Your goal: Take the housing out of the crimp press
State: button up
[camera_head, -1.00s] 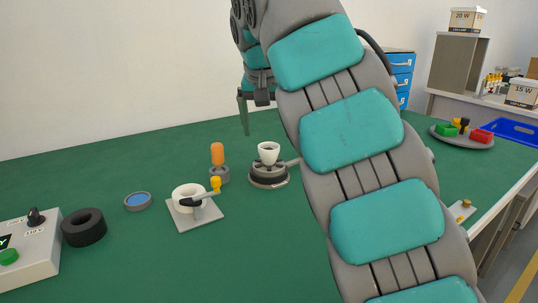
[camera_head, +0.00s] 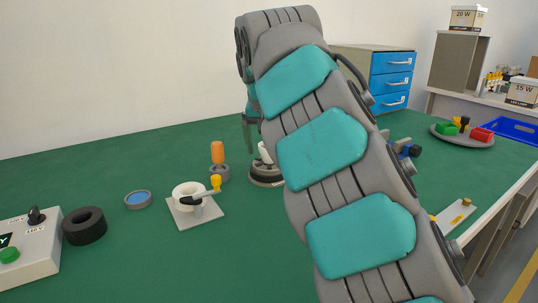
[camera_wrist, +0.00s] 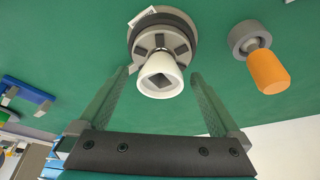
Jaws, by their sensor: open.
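The housing is a small white cup with a dark square opening (camera_wrist: 160,78). It sits upright in a round grey and black press (camera_wrist: 135,40), which I take for the crimp press. In the head view my arm hides most of the housing and the right side of the press (camera_head: 264,178). My gripper (camera_wrist: 160,74) is open, with one finger on each side of the housing in the wrist view. I cannot tell whether either finger touches it. In the head view one finger (camera_head: 247,132) shows above the press.
An orange-handled tool (camera_head: 217,153) stands in a grey ring close to the press. A plate with a white ring and yellow-knobbed lever (camera_head: 190,213), a blue disc (camera_head: 138,199), a black ring (camera_head: 84,227) and a control box (camera_head: 28,255) lie left. Blue drawers (camera_head: 391,80) stand behind.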

jog(key=shift+w+f, duration=0.1)
jog(key=shift+f, duration=0.05)
jog(key=shift+c, duration=0.4)
jog(key=c, duration=1.5)
jog(key=shift+r, duration=0.2)
